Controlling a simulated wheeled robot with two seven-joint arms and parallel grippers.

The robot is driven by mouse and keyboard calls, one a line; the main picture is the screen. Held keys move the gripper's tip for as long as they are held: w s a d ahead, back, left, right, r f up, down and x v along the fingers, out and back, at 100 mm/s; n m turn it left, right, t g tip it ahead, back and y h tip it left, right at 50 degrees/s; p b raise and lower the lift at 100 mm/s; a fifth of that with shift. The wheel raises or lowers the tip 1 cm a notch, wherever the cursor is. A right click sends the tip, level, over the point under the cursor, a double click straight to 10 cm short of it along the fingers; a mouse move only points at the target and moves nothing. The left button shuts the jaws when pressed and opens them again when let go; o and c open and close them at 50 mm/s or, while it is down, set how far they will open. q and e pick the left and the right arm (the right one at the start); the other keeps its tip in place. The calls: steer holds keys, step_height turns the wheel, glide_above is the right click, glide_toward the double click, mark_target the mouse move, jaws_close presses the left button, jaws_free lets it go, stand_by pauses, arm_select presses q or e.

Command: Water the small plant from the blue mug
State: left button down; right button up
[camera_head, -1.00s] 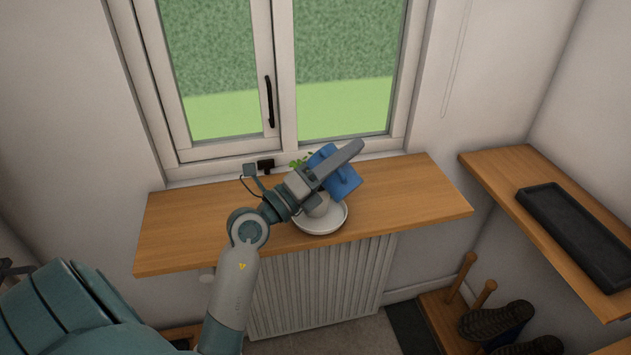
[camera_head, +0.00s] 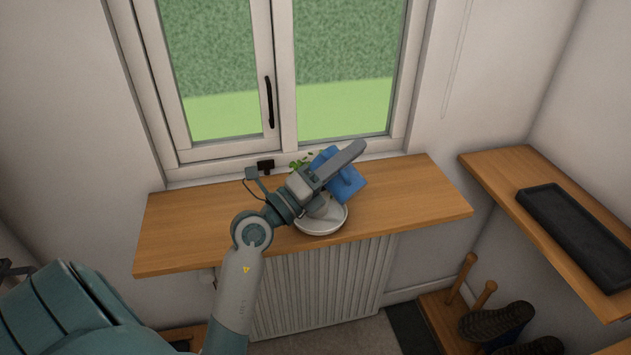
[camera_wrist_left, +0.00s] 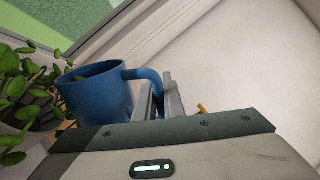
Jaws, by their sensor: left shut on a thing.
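My left gripper (camera_head: 335,166) is shut on the blue mug (camera_head: 347,188) above the windowsill. In the left wrist view the blue mug (camera_wrist_left: 97,97) is tilted, and the gripper fingers (camera_wrist_left: 160,99) close on its handle. The small plant (camera_head: 299,161) shows only as a few green leaves behind the gripper; its leaves also fill the left side of the left wrist view (camera_wrist_left: 22,90), close beside the mug. A white dish (camera_head: 322,229) stands on the sill below the mug. The plant's pot is mostly hidden by my arm. My right gripper does not show.
The window (camera_head: 340,70) with a black handle stands behind. At right are a shelf with a black tray (camera_head: 578,236) and boots (camera_head: 497,320) below.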

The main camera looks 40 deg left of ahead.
mark_target(361, 186)
arm_select(q)
steer(key=shift+a, duration=0.15)
stand_by(0.3)
steer(key=shift+d, duration=0.25)
steer(key=shift+d+n, duration=0.15)
steer(key=shift+n, duration=0.15)
steer(key=shift+s+d+r+m, duration=0.15)
steer(key=shift+d+m, duration=0.2)
steer(key=shift+m, duration=0.35)
steer(key=m, duration=0.1)
steer(key=d+m+g+h+p, duration=0.1)
steer(key=m, duration=0.1)
steer(key=d+m, duration=0.1)
steer(key=shift+s+f+h, duration=0.1)
steer(key=shift+f+h, duration=0.2)
steer(key=shift+h, duration=0.1)
steer(key=shift+s+d+f+m+g, duration=0.1)
steer(key=shift+d+f+m+g, duration=0.1)
steer(key=shift+f+m, duration=0.25)
steer(key=shift+d+f+m+g, duration=0.2)
steer(key=shift+f+m, duration=0.1)
steer(key=shift+m, duration=0.25)
